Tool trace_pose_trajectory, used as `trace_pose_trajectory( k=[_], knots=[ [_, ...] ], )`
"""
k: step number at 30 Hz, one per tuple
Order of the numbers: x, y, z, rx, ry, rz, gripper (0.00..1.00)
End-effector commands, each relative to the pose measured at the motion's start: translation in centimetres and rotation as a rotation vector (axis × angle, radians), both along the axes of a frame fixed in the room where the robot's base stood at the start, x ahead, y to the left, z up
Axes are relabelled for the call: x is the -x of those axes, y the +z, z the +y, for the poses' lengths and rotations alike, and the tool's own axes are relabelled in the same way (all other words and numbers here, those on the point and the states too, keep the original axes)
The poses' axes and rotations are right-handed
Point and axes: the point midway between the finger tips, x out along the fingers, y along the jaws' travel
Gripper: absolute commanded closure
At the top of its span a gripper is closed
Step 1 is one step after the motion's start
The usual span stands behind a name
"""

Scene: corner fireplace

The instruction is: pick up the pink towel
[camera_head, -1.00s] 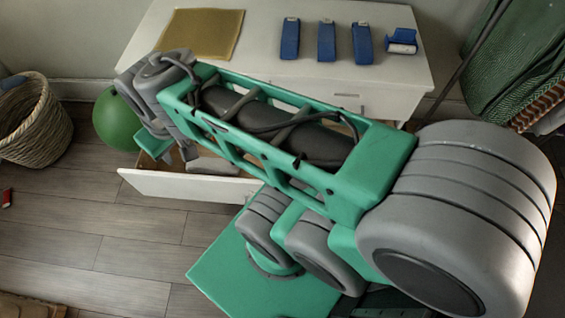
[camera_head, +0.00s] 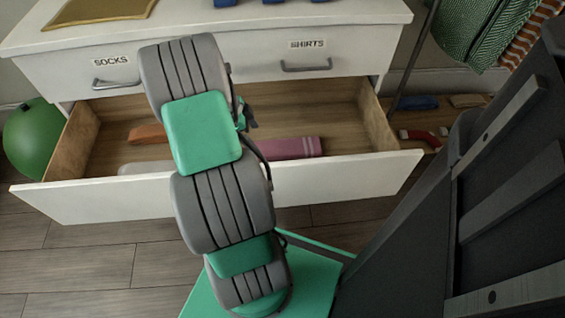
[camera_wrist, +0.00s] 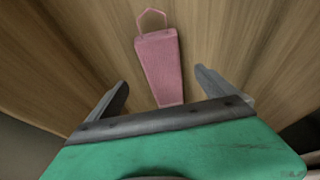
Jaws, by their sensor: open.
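The pink towel (camera_head: 290,148) lies folded in the open bottom drawer (camera_head: 335,177), right of the arm in the head view, which hides part of it. In the wrist view the towel (camera_wrist: 159,68) lies on the wooden drawer floor with a thin pink loop at its far end. My gripper (camera_wrist: 160,88) is open, its two fingers apart on either side of the towel's near end. Nothing is held. In the head view my arm hides the gripper.
An orange item (camera_head: 148,134) and a pale item (camera_head: 146,167) lie left in the drawer. Drawers labelled SOCKS (camera_head: 112,84) and SHIRTS (camera_head: 306,66) above are shut. A green ball (camera_head: 33,138) sits left; a red curved item (camera_head: 420,138) is right.

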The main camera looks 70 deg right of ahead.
Motion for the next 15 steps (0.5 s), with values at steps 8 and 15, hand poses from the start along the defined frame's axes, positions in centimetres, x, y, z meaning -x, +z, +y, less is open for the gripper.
trace_pose_trajectory(
  k=[8, 15],
  knots=[
    [1.4, -3.3, -0.9, 0.005, -0.021, 0.001, 0.05],
    [2.6, -7.1, -1.8, 0.005, -0.019, 0.001, 0.05]
  ],
)
